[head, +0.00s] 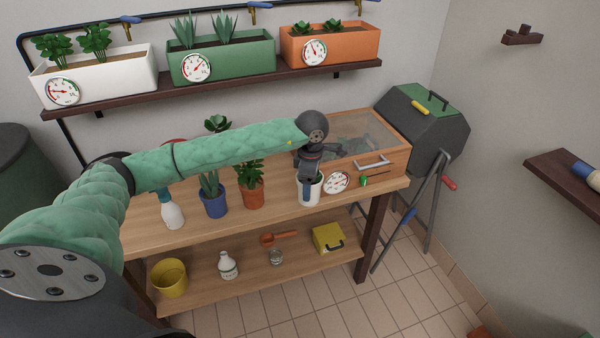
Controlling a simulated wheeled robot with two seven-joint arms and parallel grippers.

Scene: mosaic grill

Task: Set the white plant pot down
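The white plant pot (317,191) is upright at the front edge of the wooden bench, right of the terracotta pot. My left arm reaches across the bench, and my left gripper (309,187) points down at the pot. A blue-tipped finger lies against the pot's near side; the other finger is hidden. The gripper appears shut on the pot's wall. The pot's base is close to the bench top (275,212); I cannot tell whether it touches. Any plant in it is hidden by the gripper. My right gripper is not in view.
A terracotta pot (253,195) and a blue pot (214,205) stand left of the white pot. A white spray bottle (171,213) is farther left. Planters fill the shelf (215,92) above.

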